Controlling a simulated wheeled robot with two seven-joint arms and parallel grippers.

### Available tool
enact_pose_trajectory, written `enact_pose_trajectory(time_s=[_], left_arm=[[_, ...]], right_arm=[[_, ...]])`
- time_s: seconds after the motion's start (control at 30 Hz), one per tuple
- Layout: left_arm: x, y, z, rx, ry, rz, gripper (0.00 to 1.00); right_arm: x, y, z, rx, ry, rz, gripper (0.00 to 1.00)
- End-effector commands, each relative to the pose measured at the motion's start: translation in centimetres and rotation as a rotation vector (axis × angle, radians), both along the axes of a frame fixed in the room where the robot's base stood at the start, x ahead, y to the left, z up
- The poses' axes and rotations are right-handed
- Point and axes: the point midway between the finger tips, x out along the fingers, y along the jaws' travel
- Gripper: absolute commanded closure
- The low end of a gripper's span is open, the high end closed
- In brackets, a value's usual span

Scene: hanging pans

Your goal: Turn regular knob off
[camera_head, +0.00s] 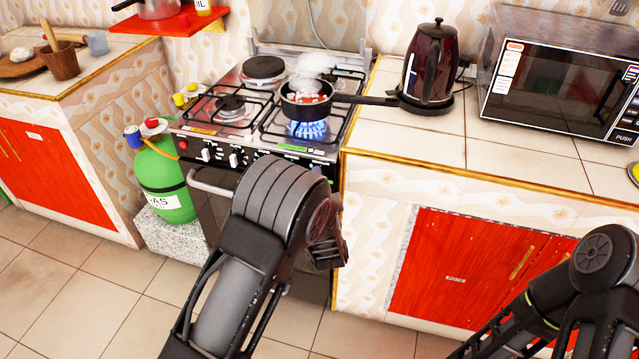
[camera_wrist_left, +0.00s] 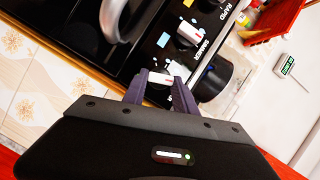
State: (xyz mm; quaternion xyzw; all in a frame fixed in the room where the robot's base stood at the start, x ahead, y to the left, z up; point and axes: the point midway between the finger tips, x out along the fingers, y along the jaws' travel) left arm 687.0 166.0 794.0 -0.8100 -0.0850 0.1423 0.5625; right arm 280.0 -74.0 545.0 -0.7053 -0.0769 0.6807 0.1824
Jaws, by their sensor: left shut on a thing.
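The black stove (camera_head: 262,140) stands left of the counter, with a row of white knobs (camera_head: 235,157) on its front panel. A blue flame (camera_head: 308,130) burns on the front right burner, under a small steaming black pan (camera_head: 306,97). In the left wrist view, my left gripper (camera_wrist_left: 160,82) is shut on a white knob (camera_wrist_left: 159,77) on the panel. Another white knob (camera_wrist_left: 188,33), near the "SIMMER" label, stands free beyond it. In the head view my left arm hides the left fingers and part of the panel. My right gripper is out of view; only its arm shows at lower right.
A dark kettle (camera_head: 430,62) and a microwave (camera_head: 560,85) stand on the tiled counter (camera_head: 420,145) to the right. The pan handle (camera_head: 366,99) points right toward the kettle. A green gas bottle (camera_head: 163,180) stands left of the stove. Bare floor lies in front.

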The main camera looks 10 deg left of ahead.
Motion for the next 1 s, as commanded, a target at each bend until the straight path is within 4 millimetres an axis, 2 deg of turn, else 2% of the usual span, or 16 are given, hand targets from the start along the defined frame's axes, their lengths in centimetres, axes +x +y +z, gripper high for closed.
enact_pose_trajectory(time_s=[0.2,0.43,1.0], left_arm=[[0.0,0.0,-0.5,0.184,-0.011,0.001,1.00],[0.0,0.0,-0.5,0.315,-0.020,0.002,1.00],[0.0,0.1,-0.5,0.379,-0.022,0.002,1.00]], right_arm=[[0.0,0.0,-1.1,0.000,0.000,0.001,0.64],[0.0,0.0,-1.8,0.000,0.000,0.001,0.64],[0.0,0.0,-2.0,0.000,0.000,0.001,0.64]])
